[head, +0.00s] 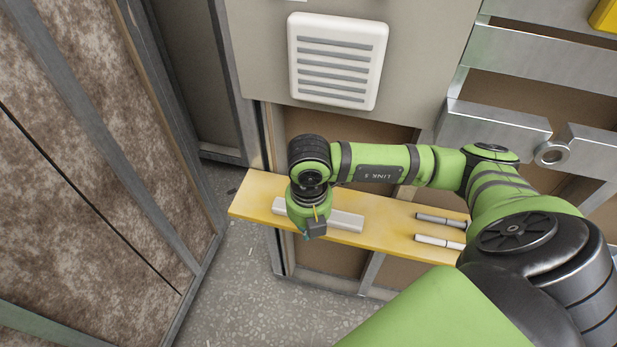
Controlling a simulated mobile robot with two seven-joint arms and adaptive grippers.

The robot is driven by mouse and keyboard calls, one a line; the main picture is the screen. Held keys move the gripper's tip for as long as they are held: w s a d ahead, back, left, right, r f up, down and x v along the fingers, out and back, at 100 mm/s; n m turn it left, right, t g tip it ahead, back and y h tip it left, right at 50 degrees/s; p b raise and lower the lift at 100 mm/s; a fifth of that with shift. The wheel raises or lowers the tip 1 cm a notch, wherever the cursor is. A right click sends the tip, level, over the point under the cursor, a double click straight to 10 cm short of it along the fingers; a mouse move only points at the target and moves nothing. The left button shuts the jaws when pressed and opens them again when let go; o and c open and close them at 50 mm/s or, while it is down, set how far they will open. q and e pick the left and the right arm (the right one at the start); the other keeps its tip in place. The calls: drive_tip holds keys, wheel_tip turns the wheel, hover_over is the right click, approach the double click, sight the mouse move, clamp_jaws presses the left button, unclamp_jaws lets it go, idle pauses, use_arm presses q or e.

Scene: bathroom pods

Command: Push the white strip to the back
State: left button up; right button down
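The white strip (342,220) is a long pale bar lying on a yellow shelf (385,240), roughly along the shelf's length. Its middle is hidden behind my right wrist and gripper. My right arm comes in from the right, and its gripper (316,229) points down over the strip and the shelf's front part. The fingers are small and dark and seen from above, so I cannot tell their opening or whether they touch the strip. My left gripper is not in view.
A grey pin (440,219) and a white pin (438,241) lie on the shelf to the right of the strip. A white vent (337,61) is on the wall panel above. A brown panel wall (100,150) stands at the left. The shelf's left end is clear.

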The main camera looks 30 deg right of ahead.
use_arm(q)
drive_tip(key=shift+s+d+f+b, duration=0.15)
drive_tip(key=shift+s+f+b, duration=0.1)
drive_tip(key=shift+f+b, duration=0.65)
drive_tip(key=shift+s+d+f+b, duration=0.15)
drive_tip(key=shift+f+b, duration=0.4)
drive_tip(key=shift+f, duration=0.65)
use_arm(e)
drive_tip(key=shift+w+d+f, duration=0.4)
drive_tip(key=shift+d+f, duration=0.15)
drive_tip(key=shift+f, duration=0.3)
drive_tip(key=shift+w+d+f, duration=0.45)
drive_tip(key=shift+d+f, duration=0.05)
drive_tip(key=shift+f, duration=0.3)
drive_tip(key=shift+w+d+f, duration=0.4)
drive_tip(key=shift+d+f, duration=0.15)
drive_tip(key=shift+f, duration=0.3)
